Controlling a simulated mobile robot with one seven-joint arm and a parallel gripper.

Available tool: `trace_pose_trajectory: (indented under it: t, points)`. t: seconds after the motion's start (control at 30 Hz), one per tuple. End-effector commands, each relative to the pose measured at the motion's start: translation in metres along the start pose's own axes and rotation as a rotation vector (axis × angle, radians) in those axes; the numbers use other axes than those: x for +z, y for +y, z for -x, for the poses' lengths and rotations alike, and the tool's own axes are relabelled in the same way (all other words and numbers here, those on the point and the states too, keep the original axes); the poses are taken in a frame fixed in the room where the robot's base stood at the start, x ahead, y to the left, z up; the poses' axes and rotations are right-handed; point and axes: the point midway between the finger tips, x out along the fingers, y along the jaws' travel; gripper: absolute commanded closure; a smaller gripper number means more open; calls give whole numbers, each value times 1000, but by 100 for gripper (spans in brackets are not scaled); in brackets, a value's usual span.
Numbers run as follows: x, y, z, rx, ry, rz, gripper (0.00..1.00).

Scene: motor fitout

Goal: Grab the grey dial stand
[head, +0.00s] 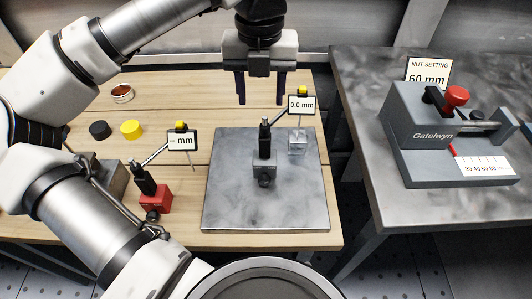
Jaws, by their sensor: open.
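The grey dial stand (265,170) stands upright on a grey metal plate (230,205) on the wooden table. It has a black post, and its arm reaches up and right to a dial display (301,104) reading 0.0 mm with a yellow top. A small silver block (297,142) sits under the dial. My gripper (262,100) points down, open and empty, above and behind the stand, with its two dark fingers apart. It is not touching the stand.
A red dial stand (155,198) with a "-- mm" display (182,140) stands left of the plate. A black cap (100,130), a yellow cap (131,129) and a round tin (122,93) lie at back left. A Gatelwyn nut-setting device (440,140) sits on the right table.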

Motion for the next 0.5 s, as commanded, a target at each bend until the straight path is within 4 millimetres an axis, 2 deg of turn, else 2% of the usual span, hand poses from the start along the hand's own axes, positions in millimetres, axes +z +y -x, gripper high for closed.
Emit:
trace_pose_trajectory:
  t: [0.2, 0.5]
  points:
    - [-1, -1, -42, -2, 3, -3, 50]
    - [0, -3, -66, -3, 2, -3, 50]
